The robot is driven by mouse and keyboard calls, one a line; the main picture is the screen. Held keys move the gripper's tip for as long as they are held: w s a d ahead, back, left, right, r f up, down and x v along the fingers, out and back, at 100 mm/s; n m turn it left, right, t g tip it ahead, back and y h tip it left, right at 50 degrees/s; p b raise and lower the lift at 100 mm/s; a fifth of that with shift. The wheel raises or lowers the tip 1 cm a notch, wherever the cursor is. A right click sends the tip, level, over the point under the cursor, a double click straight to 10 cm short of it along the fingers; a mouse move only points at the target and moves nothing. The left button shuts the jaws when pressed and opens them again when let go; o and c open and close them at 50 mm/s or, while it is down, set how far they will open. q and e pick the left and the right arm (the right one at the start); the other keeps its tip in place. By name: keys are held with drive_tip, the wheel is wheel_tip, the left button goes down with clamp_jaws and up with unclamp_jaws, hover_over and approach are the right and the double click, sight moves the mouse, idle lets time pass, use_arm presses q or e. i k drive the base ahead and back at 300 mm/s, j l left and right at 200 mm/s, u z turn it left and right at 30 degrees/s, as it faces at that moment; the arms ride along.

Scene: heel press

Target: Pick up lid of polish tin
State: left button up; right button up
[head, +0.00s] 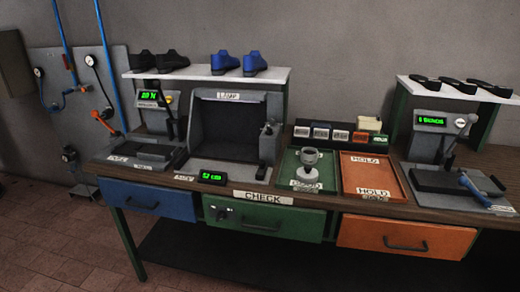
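I cannot make out a polish tin or its lid for certain in the head view. A row of small labelled boxes or containers (340,136) stands in a dark rack at the back of the bench, with a cream-coloured block (368,123) at its right end. A grey, knob-like object (309,160) stands upright in the green tray (292,158). Neither of my grippers is in view.
The wooden bench (330,203) carries a dark lamp booth (229,125), an orange HOLD tray (370,172) and a press-like machine (440,150) with a blue handle at right. Shoes stand on a white shelf (190,73); dark soles lie on the right shelf. Drawers are shut.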

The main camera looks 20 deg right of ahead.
sight(307, 174)
drive_tip(key=z, duration=1.15)
